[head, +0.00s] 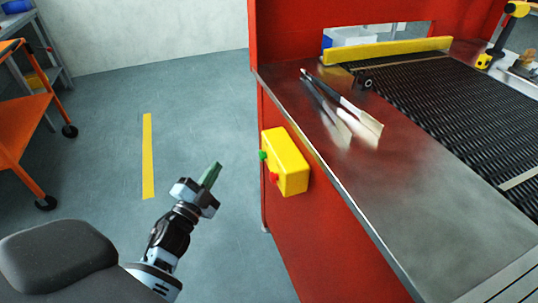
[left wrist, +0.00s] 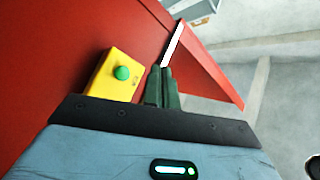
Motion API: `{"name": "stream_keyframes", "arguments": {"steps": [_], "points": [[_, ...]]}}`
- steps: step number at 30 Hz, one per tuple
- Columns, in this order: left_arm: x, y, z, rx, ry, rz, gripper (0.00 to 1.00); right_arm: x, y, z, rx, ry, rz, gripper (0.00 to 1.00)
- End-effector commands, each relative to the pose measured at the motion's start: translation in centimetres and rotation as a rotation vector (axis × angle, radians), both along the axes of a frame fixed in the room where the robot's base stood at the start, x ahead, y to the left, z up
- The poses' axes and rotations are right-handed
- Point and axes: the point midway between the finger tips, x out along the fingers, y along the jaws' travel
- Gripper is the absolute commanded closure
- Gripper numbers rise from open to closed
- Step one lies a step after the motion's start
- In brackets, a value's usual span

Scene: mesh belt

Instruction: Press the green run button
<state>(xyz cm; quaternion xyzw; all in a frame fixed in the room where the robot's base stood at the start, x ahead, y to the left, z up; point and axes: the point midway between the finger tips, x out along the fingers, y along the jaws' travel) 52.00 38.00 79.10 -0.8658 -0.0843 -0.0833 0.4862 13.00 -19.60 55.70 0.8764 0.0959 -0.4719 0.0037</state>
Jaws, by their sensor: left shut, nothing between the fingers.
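The green run button (head: 263,155) sticks out of the left face of a yellow control box (head: 288,161) mounted on the red machine's side. A red button (head: 274,177) sits below it on the same face. In the left wrist view the green button (left wrist: 122,73) is round and in plain sight on the yellow box (left wrist: 110,89). My left gripper (head: 212,174) is shut and empty, with its green fingers pointing up and right, left of the box and apart from the button. In the left wrist view the fingers (left wrist: 162,84) are together, right of the button. My right gripper is not in view.
The red machine (head: 325,225) carries a metal ledge (head: 400,185) with tongs (head: 342,105) and a dark mesh belt (head: 440,90). An orange cart (head: 22,130) stands at the left. The floor between cart and machine is clear, with a yellow stripe (head: 148,155).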

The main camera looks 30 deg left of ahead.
Motion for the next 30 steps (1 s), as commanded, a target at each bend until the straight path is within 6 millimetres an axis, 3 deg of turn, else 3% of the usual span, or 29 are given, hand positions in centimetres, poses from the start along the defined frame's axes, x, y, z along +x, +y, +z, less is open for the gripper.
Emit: {"name": "stream_keyframes", "arguments": {"steps": [14,30], "points": [[0.7,-0.6,0.0,-0.003,-0.001,0.0,1.0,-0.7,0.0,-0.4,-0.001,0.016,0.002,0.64],[5.5,-4.7,-0.1,-0.005,0.0,-0.001,1.0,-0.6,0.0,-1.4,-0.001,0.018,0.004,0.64]]}}
